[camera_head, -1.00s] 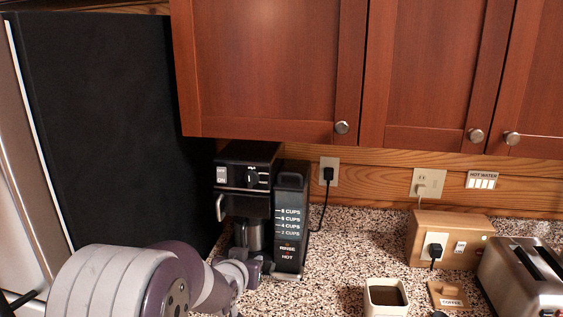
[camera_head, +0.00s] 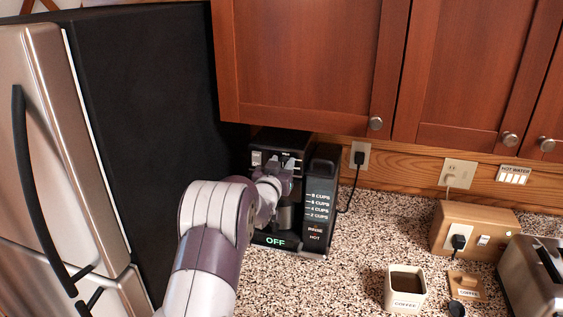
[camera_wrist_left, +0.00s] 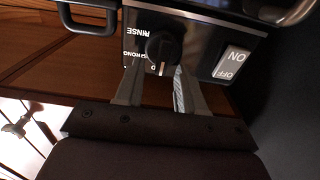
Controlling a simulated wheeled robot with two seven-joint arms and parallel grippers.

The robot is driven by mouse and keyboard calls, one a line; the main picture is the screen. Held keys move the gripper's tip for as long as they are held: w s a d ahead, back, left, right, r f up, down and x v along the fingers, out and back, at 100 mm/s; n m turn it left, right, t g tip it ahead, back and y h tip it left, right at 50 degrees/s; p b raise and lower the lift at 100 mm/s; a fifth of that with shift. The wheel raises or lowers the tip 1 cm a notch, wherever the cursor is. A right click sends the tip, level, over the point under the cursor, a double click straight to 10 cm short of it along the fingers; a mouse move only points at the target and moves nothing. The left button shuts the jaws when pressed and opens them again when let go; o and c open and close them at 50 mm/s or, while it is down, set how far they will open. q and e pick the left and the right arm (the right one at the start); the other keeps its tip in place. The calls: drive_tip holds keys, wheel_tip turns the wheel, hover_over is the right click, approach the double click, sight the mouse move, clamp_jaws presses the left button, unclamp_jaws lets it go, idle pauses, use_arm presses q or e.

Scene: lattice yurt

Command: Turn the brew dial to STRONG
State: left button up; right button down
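The black coffee maker (camera_head: 282,137) stands on the counter beside the dark fridge side. Its round black brew dial (camera_wrist_left: 163,46) shows in the left wrist view, with a pale pointer mark at the dial's lower edge in that picture. My right gripper is not in view.
A white ON/OFF switch (camera_wrist_left: 231,63) is beside the dial. A green OFF display (camera_head: 275,241) lights the machine's base. The water tank (camera_head: 320,200) stands at its right. A coffee canister (camera_head: 405,287) and toaster (camera_head: 535,275) are farther right. Cabinets (camera_head: 310,65) hang above.

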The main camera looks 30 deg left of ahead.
use_arm(q)
clamp_jaws()
drive_tip(key=shift+f+b, duration=0.2)
drive_tip(key=shift+b, duration=0.3)
drive_tip(key=shift+w+d+f+m+b, duration=0.1)
drive_tip(key=shift+d+m+b, duration=0.15)
drive_tip(key=shift+m+b, duration=2.2)
drive_tip(key=shift+w+d+f+m+b, duration=0.15)
drive_tip(key=shift+m+b, duration=1.4)
drive_tip(key=shift+b, duration=1.75)
drive_tip(key=shift+s+d+f+m+b, duration=0.1)
drive_tip(key=shift+d+m+b, duration=0.2)
drive_tip(key=shift+m+b, duration=2.15)
drive_tip(key=shift+r+n+b, duration=0.1)
drive_tip(key=shift+n+b, duration=0.35)
drive_tip(key=shift+b, duration=0.05)
unclamp_jaws()
